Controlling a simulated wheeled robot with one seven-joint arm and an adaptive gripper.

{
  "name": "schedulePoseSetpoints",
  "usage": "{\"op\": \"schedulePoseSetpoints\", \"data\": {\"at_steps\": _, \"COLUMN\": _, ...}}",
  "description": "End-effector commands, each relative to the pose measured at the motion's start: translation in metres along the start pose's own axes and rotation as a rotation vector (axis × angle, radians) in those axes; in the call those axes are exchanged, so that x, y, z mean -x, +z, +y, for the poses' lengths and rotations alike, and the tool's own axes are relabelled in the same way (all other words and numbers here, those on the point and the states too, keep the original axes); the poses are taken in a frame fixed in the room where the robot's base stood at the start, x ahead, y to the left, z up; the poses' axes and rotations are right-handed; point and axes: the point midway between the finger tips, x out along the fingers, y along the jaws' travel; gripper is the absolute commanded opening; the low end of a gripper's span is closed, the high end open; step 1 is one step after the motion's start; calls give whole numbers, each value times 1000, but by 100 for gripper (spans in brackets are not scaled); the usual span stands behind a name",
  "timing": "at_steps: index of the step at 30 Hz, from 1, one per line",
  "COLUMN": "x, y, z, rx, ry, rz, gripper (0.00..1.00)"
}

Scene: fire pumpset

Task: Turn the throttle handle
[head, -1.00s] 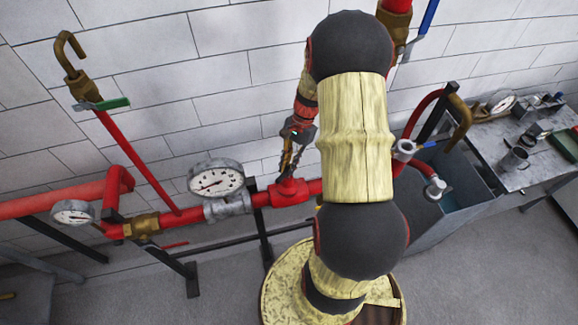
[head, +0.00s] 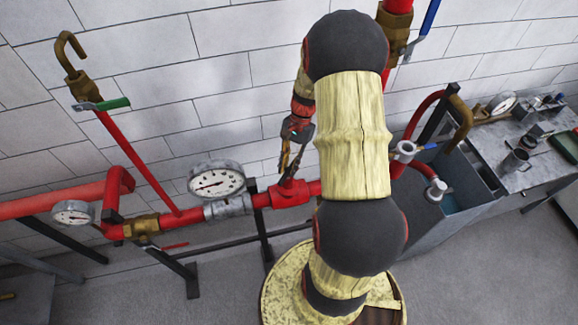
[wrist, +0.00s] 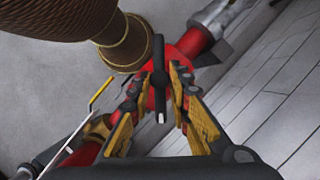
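The throttle handle is a dark bar with a round hub (wrist: 159,78) and a pale lower end, on a red valve body on the pipe. The red valve body also shows in the head view (head: 291,193). My gripper (wrist: 161,75) is open in the wrist view, with its yellow and dark fingers on either side of the bar. A visible gap separates the fingers, and I cannot tell whether either touches the bar. In the head view my gripper (head: 287,170) points down just above the valve body, and its small size there hides the finger detail.
A pressure gauge (head: 216,182) stands on the red pipe left of the valve, with a smaller gauge (head: 73,213) farther left. A grey tank (head: 469,200) and a metal bench (head: 495,150) are at right. A white block wall runs behind.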

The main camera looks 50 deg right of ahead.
Motion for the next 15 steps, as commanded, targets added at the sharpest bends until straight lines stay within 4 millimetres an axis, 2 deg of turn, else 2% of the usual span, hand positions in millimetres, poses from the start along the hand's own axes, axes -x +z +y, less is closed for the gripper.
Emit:
{"op": "schedulePoseSetpoints", "data": {"at_steps": 5, "x": 0, "y": 0, "z": 0, "rx": 0, "ry": 0, "rz": -1, "gripper": 30}}
{"op": "schedulePoseSetpoints", "data": {"at_steps": 15, "x": 3, "y": 0, "z": 0, "rx": 0, "ry": 0, "rz": 0, "gripper": 30}}
